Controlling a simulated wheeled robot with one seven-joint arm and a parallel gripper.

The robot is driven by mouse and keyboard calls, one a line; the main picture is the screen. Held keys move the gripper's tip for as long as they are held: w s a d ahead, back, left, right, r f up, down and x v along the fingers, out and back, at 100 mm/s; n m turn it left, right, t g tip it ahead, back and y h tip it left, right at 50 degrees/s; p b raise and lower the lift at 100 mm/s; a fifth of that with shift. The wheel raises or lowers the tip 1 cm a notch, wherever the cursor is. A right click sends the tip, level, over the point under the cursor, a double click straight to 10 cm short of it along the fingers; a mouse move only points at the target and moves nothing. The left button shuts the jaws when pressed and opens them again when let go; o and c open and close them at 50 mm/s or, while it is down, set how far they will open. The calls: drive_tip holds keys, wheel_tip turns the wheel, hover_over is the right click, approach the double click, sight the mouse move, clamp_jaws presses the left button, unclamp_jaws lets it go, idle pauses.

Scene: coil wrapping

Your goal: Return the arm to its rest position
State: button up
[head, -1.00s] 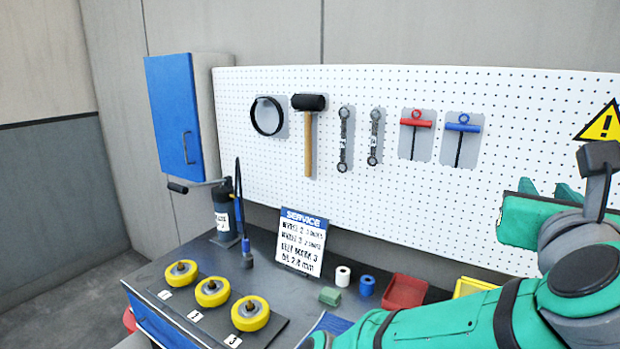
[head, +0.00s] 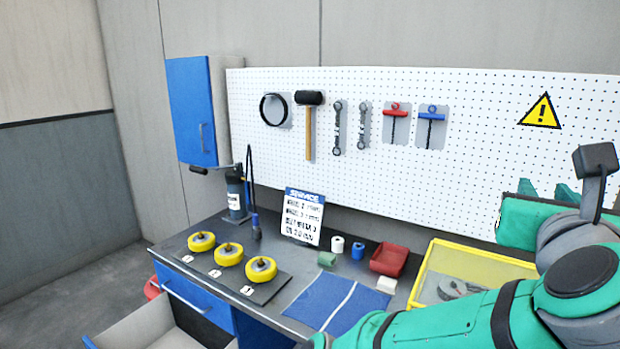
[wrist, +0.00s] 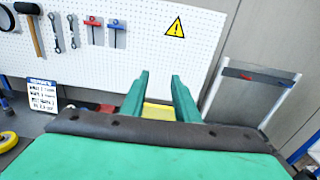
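My green arm (head: 450,320) reaches in from the lower right of the head view. My gripper (wrist: 160,76) shows in the wrist view with its two green fingers apart and nothing between them. The fingers point up toward the pegboard and are clear of the bench things. In the head view my gripper (head: 545,190) is at the right edge, partly hidden by my wrist links.
The bench holds yellow wheels (head: 230,254), a service sign (head: 302,217), a blue mat (head: 335,300), a red bin (head: 389,259) and a yellow tray (head: 432,265). An open drawer (head: 150,325) juts out front left. A pegboard (head: 480,130) with tools stands behind.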

drive_tip(key=w+a+f+n, duration=0.1)
drive_tip(key=w+f+n, duration=0.25)
drive_tip(key=f, duration=0.25)
drive_tip(key=w+a+f+n+h, duration=0.1)
drive_tip(key=w+f+n, duration=0.1)
drive_tip(key=f+n, duration=0.4)
drive_tip(key=w+a+f+n, duration=0.1)
drive_tip(key=w+f+n, duration=0.2)
drive_tip(key=f, duration=0.4)
drive_tip(key=s+a+f+n+y, duration=0.1)
drive_tip(key=a+f+n, duration=0.25)
drive_tip(key=f, duration=0.35)
drive_tip(key=s+a+f+n+t+y, duration=0.1)
drive_tip(key=a+f+n, duration=0.2)
drive_tip(key=f+n, duration=0.3)
drive_tip(key=s+a+f+n+y, duration=0.15)
drive_tip(key=a+f+n, duration=0.25)
drive_tip(key=f, duration=0.5)
drive_tip(key=s+a+f+n+y, duration=0.4)
drive_tip(key=s+a+f+n, duration=0.65)
drive_tip(key=s+f, duration=0.35)
drive_tip(key=s+a+f+n+y, duration=0.1)
drive_tip(key=s+a, duration=0.3)
drive_tip(key=s, duration=0.6)
drive_tip(key=s+a+f+n+y, duration=0.1)
drive_tip(key=s+a+n, duration=0.3)
drive_tip(key=s, duration=0.6)
drive_tip(key=shift+a+f+g, duration=0.15)
drive_tip(key=shift+f+g, duration=0.15)
drive_tip(key=shift+f, duration=0.2)
